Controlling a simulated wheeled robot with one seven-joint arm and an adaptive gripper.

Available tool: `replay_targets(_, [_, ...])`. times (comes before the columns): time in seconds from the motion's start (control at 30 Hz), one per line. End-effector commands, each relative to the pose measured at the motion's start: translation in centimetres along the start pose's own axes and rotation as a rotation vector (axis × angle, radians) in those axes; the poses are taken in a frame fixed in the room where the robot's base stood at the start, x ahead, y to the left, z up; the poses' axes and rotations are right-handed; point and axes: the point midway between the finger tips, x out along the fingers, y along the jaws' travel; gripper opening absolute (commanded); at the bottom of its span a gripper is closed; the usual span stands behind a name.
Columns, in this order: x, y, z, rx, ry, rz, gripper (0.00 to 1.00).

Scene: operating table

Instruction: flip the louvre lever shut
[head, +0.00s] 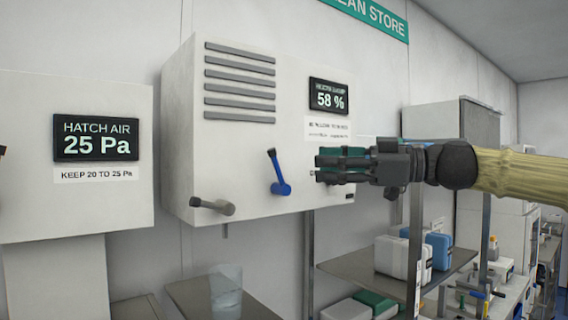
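A white wall cabinet (290,90) carries grey louvre slats (239,85) at its upper left. A blue lever (279,175) on its front stands nearly upright, with its dark knob tilted slightly left. A grey lever (213,206) with a dark knob sits lower left and lies nearly level, pointing left. No readable label tells which one is the louvre lever. My gripper (318,166) is right of the blue lever, pointing left and apart from it in the picture. Its fingers overlap from this side, so their opening is unclear. It covers part of the cabinet's lower right front.
The cabinet display (330,95) reads 58 %. A hatch air panel (95,137) reading 25 Pa is at left. Below stand a clear beaker (226,290) and a shelf (350,268) with white and blue containers (400,256). The cabinet front between the levers is clear.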

Motion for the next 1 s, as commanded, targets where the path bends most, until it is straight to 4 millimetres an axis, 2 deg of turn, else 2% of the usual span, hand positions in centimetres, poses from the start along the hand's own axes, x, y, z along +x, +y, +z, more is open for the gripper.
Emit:
replay_targets(0.2, [3.6, 0.1, -0.1, 0.005, -0.004, -0.003, 0.36])
replay_targets(0.5, [7.9, 0.1, -0.1, 0.004, -0.003, 0.0, 0.36])
replay_targets(0.7, [9.2, 0.1, 0.1, 0.004, -0.003, 0.001, 0.36])
replay_targets(1.0, [9.4, 0.0, 0.2, 0.004, -0.002, 0.002, 0.36])
